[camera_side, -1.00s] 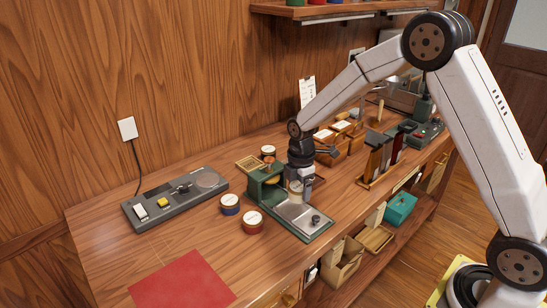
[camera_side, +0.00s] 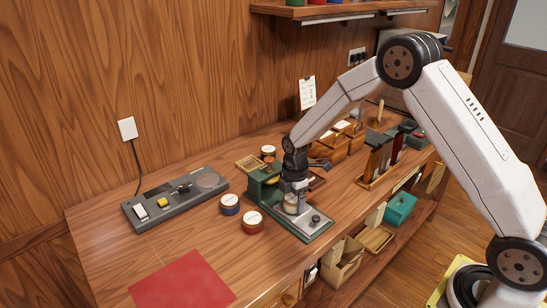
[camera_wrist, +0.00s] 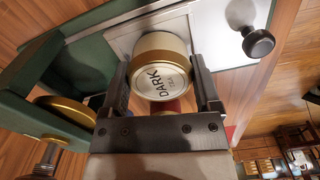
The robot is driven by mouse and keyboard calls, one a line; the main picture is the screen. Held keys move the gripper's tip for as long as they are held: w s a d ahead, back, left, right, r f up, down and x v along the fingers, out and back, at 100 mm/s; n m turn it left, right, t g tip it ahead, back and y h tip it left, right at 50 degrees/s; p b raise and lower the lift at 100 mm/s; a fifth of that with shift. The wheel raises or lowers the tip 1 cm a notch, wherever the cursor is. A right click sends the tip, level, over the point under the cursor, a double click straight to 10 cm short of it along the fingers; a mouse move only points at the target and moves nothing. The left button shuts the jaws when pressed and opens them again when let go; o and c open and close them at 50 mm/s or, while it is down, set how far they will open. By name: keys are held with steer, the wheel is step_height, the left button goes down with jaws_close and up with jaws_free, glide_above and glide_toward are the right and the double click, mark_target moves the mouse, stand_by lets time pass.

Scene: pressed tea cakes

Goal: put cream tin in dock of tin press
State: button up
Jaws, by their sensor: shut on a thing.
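My gripper (camera_wrist: 162,88) is shut on the cream tin (camera_wrist: 160,62), which has a pale lid labelled "DARK" and a tan side. In the side view my gripper (camera_side: 296,194) points down and the tin (camera_side: 291,204) is low over the tin press (camera_side: 262,188), close in front of its green upright. In the wrist view the press (camera_wrist: 70,75) shows its green body and brass disc at left, with the pale metal plate (camera_wrist: 215,30) behind the tin. I cannot tell whether the tin touches the plate or sits in the dock.
A black knob (camera_side: 315,219) stands on the right end of the press plate. A grey device (camera_side: 175,199) is farther left, and a red mat (camera_side: 182,281) lies at front left.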

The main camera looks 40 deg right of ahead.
mark_target(294, 197)
steer(key=shift+f, duration=0.1)
steer(key=o, duration=1.1)
step_height(294, 197, up, 12)
steer(key=shift+r, duration=0.15)
stand_by(0.6)
steer(key=s+a+m+t, duration=0.1)
steer(key=s+m, duration=0.4)
steer(key=s, duration=0.1)
steer(key=s+f+m, duration=0.1)
steer(key=s+m, duration=0.4)
steer(key=s, duration=0.2)
steer(key=s+a+f+m+t, duration=0.1)
steer(key=s+m, duration=0.4)
steer(key=s, duration=0.2)
steer(key=shift+a+m+t, duration=0.3)
steer(key=shift+m, duration=0.1)
